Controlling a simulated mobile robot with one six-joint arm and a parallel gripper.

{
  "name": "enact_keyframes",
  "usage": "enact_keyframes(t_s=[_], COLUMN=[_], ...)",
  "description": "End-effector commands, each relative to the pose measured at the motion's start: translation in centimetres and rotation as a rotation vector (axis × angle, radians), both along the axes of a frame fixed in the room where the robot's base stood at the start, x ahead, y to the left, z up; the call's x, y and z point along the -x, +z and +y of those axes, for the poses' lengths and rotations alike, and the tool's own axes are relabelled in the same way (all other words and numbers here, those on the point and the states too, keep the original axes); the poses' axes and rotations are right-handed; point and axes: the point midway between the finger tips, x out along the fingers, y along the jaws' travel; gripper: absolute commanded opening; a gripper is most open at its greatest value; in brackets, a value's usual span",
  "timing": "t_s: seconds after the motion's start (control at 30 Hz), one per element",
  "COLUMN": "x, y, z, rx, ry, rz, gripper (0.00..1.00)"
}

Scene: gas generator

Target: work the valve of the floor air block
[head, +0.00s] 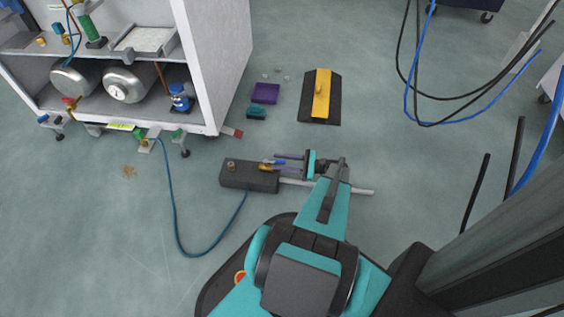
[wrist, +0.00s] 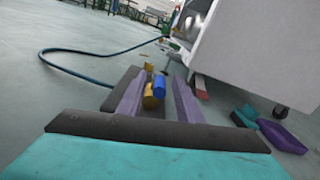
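The floor air block (head: 250,180) is a dark box lying on the floor in the middle of the head view. Its valve has a brass body (head: 265,167) and a blue handle (head: 279,162) near the block's right end. In the wrist view the blue handle (wrist: 159,86) and brass body (wrist: 149,97) show between my two purple fingers. My gripper (head: 278,161) is open, pointing left, with its fingers on either side of the handle. In the wrist view there seem to be gaps between the handle and both fingers. Contact cannot be told.
A blue hose (head: 174,210) runs from the block toward the white cabinet (head: 215,60). A pale pipe (head: 350,190) leaves the block's right end. A purple box (head: 265,93), a teal box (head: 257,113) and a black-yellow ramp (head: 321,96) lie behind.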

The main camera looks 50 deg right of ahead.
Motion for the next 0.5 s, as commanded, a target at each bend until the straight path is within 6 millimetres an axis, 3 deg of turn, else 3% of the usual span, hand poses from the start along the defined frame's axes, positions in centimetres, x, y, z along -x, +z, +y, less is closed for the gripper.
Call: enact_keyframes(t_s=[0.2,0.4,0.5], x=[0.00,0.02,0.02], y=[0.01,0.01,0.00], z=[-0.01,-0.02,-0.04], rx=[0.000,0.000,0.000], ry=[0.000,0.000,-0.001], rz=[0.000,0.000,0.000], gripper=[0.33,0.00,0.00])
